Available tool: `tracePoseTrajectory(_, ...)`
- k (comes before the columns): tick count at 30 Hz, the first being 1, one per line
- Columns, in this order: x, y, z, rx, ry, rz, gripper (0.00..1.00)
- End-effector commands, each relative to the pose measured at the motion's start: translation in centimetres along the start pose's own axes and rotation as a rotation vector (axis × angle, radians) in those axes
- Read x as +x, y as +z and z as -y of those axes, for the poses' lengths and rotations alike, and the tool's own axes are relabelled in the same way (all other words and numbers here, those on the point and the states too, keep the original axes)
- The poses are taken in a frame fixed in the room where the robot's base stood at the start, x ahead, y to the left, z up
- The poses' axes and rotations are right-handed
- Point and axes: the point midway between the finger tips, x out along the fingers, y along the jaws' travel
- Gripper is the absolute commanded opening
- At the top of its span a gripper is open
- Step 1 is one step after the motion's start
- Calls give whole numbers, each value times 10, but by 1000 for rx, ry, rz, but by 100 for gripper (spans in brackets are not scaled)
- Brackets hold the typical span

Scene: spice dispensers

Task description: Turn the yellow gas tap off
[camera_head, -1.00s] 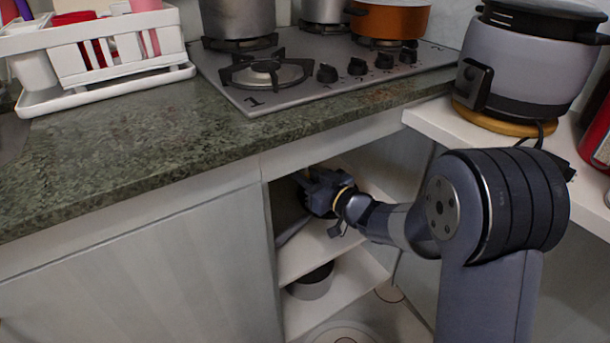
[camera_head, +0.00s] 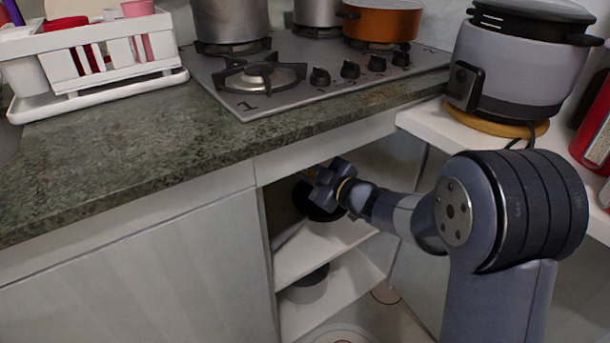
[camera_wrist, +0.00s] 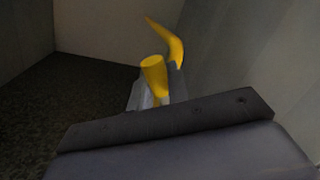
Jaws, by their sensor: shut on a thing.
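The yellow gas tap (camera_wrist: 154,72) shows in the wrist view as a short upright yellow piece. A curved yellow piece (camera_wrist: 170,42) rises behind it to the right; I cannot tell how the two join. My gripper (camera_wrist: 148,95) is shut on the yellow tap, with the grey fingertips around the lower end of the short piece. The dark gripper body hides what lies below. In the head view my gripper (camera_head: 326,184) is inside the open cabinet, just under the counter edge, and hides most of the tap.
The cabinet has white shelves (camera_head: 300,255), with a dark pot (camera_head: 312,276) on the lower one. A dark round pan (camera_head: 312,205) is beside my gripper on the upper shelf. The counter (camera_head: 120,150) with the stove (camera_head: 300,75) is overhead. A rice cooker (camera_head: 520,65) stands at right.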

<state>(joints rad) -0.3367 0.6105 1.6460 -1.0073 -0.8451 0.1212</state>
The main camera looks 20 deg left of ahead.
Motion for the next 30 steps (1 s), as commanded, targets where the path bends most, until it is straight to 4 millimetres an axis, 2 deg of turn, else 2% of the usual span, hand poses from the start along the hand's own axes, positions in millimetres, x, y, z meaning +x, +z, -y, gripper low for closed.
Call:
tracePoseTrajectory(15, -4, -4, -19, -431, 0, 86, 0)
tracePoseTrajectory(30, -5, -8, -26, -594, -1, 119, 0)
